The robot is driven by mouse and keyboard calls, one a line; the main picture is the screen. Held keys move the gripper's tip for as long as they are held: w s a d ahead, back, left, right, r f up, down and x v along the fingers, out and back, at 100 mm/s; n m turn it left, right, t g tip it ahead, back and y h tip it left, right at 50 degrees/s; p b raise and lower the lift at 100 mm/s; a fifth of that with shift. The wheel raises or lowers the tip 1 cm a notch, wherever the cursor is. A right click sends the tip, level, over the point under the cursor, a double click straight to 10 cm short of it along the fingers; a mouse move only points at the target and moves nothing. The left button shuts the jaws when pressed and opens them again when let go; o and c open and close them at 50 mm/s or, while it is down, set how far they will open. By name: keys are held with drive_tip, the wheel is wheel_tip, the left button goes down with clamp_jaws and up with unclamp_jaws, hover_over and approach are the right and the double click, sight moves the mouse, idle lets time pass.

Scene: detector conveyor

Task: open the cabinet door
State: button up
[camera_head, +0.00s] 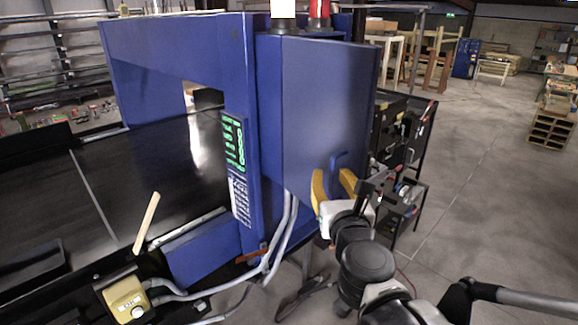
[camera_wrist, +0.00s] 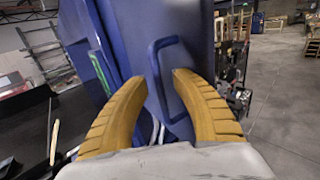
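The blue cabinet door (camera_head: 325,110) is the flat panel on the right of the blue detector housing in the head view. It appears closed or nearly closed; I cannot tell exactly. Its blue loop handle (camera_head: 337,168) is near the lower part of the door, and it also shows in the wrist view (camera_wrist: 154,72). My gripper (camera_head: 334,182) has two yellow fingers spread apart, also seen in the wrist view (camera_wrist: 160,85). The fingers are open on either side of the handle, with the handle in or just ahead of the gap. Contact is not clear.
The black conveyor (camera_head: 150,165) runs through the housing on the left. A green-lit panel (camera_head: 233,145) is on the housing's front. Grey cables (camera_head: 283,235) hang below the door. A dark shelf rack (camera_head: 402,150) stands close behind the gripper. Open floor (camera_head: 490,210) lies to the right.

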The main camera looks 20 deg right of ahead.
drive_tip(key=v, duration=0.7)
drive_tip(key=shift+s, duration=0.25)
drive_tip(key=shift+a, duration=0.1)
idle(0.5)
drive_tip(key=w+a+f+n+g+y+b, duration=0.1)
drive_tip(key=a+f+n+y+b, duration=0.4)
drive_tip(key=f+n+b, duration=0.5)
drive_tip(key=w+a+f+n+g+y+b, duration=0.1)
drive_tip(key=a+f+n+y+b, duration=0.2)
drive_tip(key=a+f+n+b, duration=0.65)
drive_tip(key=s+d+f+n+g+h+b, duration=0.1)
drive_tip(key=s+d+f+n+g+b, duration=0.1)
drive_tip(key=f+n+b, duration=0.3)
drive_tip(key=s+d+f+n+g+h+b, duration=0.1)
drive_tip(key=f+n+b, duration=0.4)
drive_tip(key=f, duration=0.9)
drive_tip(key=s+d+f+n+g+b, duration=0.4)
drive_tip(key=s+f+n+g, duration=0.1)
drive_tip(key=f+n, duration=0.4)
drive_tip(key=shift+f+n+h+b, duration=0.15)
drive_tip(key=shift+n+h+b, duration=0.25)
drive_tip(key=shift+n, duration=0.05)
drive_tip(key=shift+s+d+f, duration=0.1)
drive_tip(key=shift+s, duration=0.05)
